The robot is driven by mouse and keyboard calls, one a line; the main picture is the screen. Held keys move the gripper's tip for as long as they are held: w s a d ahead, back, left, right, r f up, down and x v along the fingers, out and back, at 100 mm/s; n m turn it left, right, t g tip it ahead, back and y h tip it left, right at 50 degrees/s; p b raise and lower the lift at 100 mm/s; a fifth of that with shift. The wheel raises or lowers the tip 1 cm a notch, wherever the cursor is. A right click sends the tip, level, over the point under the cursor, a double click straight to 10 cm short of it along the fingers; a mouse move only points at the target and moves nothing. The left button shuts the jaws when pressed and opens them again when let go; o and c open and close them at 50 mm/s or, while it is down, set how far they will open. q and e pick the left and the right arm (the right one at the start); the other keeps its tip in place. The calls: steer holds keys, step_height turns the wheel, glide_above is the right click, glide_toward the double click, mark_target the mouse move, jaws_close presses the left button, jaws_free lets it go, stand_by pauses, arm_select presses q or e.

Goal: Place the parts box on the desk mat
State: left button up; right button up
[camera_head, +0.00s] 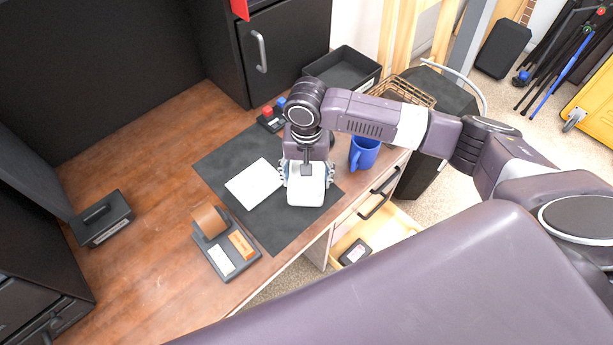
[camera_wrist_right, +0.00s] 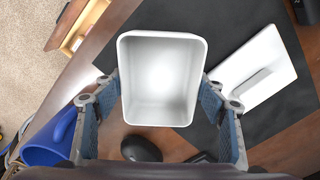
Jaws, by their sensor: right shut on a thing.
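The white, open-topped parts box (camera_head: 306,192) is in my right gripper (camera_head: 305,180), over the right part of the dark desk mat (camera_head: 277,228). In the right wrist view the empty inside of the box (camera_wrist_right: 163,80) faces the camera, with a finger of my right gripper (camera_wrist_right: 163,95) on each side. The right gripper is shut on the box. The mat (camera_wrist_right: 235,35) shows behind and beside it there. I cannot tell whether the box touches the mat. My left gripper is not in view.
A white slab (camera_head: 254,182) lies on the mat, left of the box. A blue mug (camera_head: 362,155) stands close on the right. A dark organizer (camera_head: 232,266) sits at the mat's front left. Below the desk edge, a drawer (camera_head: 402,222) is open.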

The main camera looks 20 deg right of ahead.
steer(key=shift+f, duration=0.3)
steer(key=o, duration=1.5)
steer(key=shift+f, duration=0.1)
steer(key=shift+r, duration=3.8)
step_height(320, 180, up, 12)
